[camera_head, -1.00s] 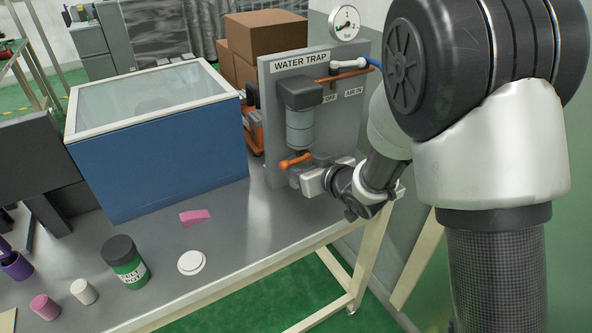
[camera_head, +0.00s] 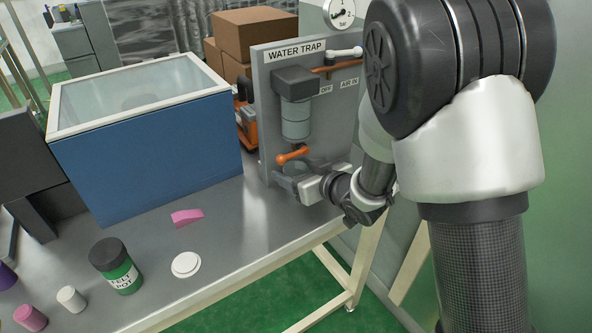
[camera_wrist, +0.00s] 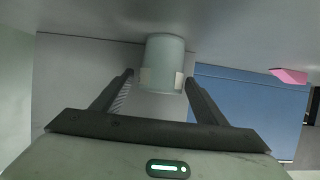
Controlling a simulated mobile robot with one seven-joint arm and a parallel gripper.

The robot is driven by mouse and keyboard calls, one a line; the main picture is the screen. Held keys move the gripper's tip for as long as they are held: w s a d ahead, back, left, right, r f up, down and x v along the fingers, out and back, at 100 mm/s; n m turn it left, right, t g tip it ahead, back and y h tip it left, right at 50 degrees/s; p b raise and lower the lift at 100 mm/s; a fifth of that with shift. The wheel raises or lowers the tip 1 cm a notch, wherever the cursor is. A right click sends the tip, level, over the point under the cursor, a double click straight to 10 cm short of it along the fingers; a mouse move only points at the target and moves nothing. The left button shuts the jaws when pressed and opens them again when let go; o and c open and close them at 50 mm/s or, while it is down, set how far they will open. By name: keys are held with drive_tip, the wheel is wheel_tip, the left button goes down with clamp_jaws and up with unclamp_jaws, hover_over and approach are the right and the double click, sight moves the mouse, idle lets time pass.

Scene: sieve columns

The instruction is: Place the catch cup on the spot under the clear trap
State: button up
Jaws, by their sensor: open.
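The clear trap (camera_head: 296,120) is a grey see-through bowl under a dark head on the water trap panel. An orange valve lever (camera_head: 293,153) sits below it. The catch cup (camera_wrist: 165,58), a pale grey-green cylinder with lighter patches, stands between and just beyond my fingertips in the wrist view. In the head view it shows only in part (camera_head: 292,166), below the orange lever. My gripper (camera_wrist: 160,79) is open around the cup's near end, with gaps visible at both sides. In the head view my gripper (camera_head: 285,182) is low by the panel. The spot under the cup is hidden.
A blue box with a clear lid (camera_head: 145,160) fills the bench's middle. A pink piece (camera_head: 187,217), a white disc (camera_head: 186,264), a felt pot (camera_head: 115,266) and small cylinders (camera_head: 71,299) stand in front. The bench's front edge is close to my arm.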

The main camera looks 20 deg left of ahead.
drive_tip(key=shift+r+p, duration=0.3)
drive_tip(key=p+v, duration=0.2)
drive_tip(key=v, duration=0.9)
drive_tip(key=w+d+r+m+t+h, duration=0.1)
drive_tip(key=d+r+m+h, duration=0.3)
drive_tip(key=d, duration=0.5)
drive_tip(key=w+d+r+m+t+h, duration=0.1)
drive_tip(key=d+r+h, duration=0.35)
drive_tip(key=d, duration=0.45)
drive_tip(key=s+d+r+m+g+h, duration=0.1)
drive_tip(key=s+d+r+m+g, duration=0.1)
drive_tip(key=s, duration=0.8)
drive_tip(key=s+d+r+m+g+h, duration=0.1)
drive_tip(key=s+d+r+m+g, duration=0.1)
drive_tip(key=s, duration=0.8)
drive_tip(key=shift+s+d+r+m+g, duration=0.2)
drive_tip(key=shift+d+r+m+g, duration=0.3)
drive_tip(key=shift+d, duration=0.5)
